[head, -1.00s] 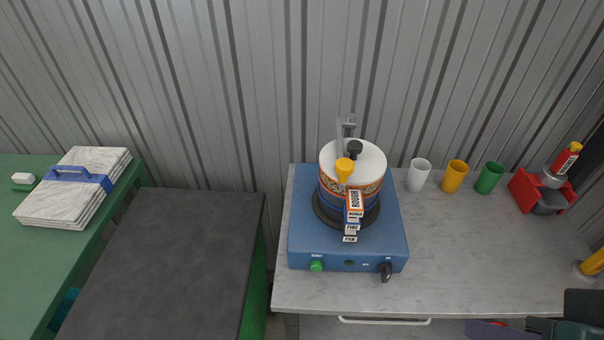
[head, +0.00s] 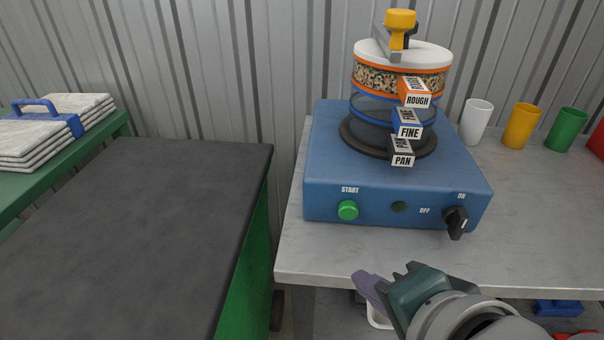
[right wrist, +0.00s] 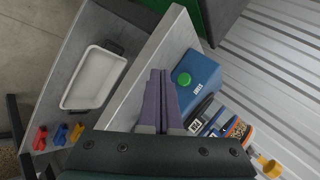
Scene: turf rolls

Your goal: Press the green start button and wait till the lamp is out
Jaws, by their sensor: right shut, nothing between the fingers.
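The green start button (head: 348,210) is on the front of the blue sieve shaker (head: 325,170), under the word START. It also shows in the right wrist view (right wrist: 184,79). A small round lamp (head: 399,207) sits between the button and the OFF label and looks dark. A black knob (head: 457,221) is at the right, below ON. My right gripper (head: 362,279) is shut and empty, in front of the worktop edge, below the button and apart from it. In the right wrist view its purple fingers (right wrist: 158,78) are together. My left gripper is out of view.
A stack of sieves marked ROUGH (head: 402,75), FINE (head: 400,124) and PAN stands clamped on the shaker. White (head: 476,121), yellow (head: 521,126) and green (head: 566,130) cups stand right of it. A white tray (right wrist: 95,78) lies below the worktop. A dark-topped bench (head: 130,230) is left.

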